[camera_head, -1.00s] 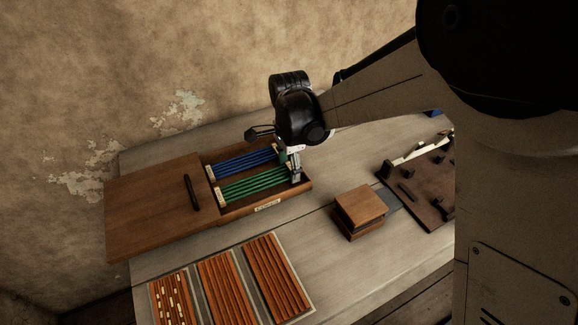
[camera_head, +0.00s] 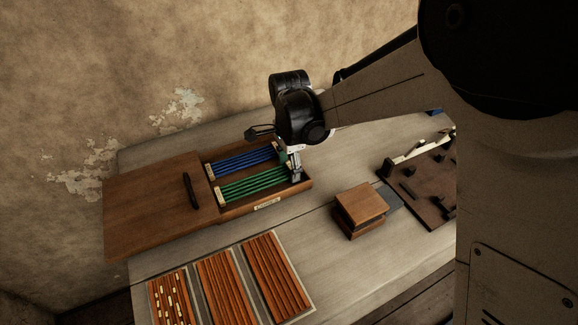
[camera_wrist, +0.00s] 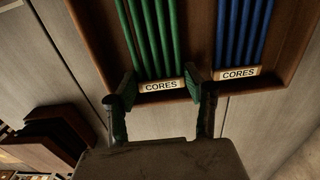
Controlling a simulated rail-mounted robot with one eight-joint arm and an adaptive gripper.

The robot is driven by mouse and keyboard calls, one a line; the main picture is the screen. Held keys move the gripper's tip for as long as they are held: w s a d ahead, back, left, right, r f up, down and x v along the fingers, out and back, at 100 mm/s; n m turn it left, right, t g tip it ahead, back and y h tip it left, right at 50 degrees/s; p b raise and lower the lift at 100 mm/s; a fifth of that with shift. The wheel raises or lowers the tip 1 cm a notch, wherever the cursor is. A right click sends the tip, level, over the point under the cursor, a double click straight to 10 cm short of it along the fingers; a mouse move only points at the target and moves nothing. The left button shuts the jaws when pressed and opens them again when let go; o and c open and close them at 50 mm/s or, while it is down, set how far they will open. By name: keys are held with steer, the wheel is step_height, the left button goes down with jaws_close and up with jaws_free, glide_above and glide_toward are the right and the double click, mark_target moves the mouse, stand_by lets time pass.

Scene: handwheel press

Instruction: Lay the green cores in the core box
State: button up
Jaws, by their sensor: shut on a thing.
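The green cores (camera_head: 252,184) are a bundle of thin green rods with a pale end block labelled CORES. They lie along the front side of the open wooden core box (camera_head: 268,207), beside a similar bundle of blue rods (camera_head: 245,160). My gripper (camera_head: 297,174) reaches down at the right end of the green bundle. In the wrist view my gripper (camera_wrist: 161,83) has a finger on each side of the labelled end of the green cores (camera_wrist: 152,35), shut on it. The far end of the rods is outside the wrist view. I cannot tell whether the bundle touches the box floor.
A brown wooden panel (camera_head: 150,212) with a dark handle adjoins the box on the left. Several orange-brown rods lie in front on grooved boards (camera_head: 228,290). A wooden block (camera_head: 361,208) and a dark pegged board (camera_head: 425,190) stand right. Bare tabletop lies between.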

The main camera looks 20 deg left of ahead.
steer(key=o, duration=1.8)
steer(key=shift+c, duration=0.2)
steer(key=shift+r+p, duration=1.65)
steer(key=shift+r, duration=1.9)
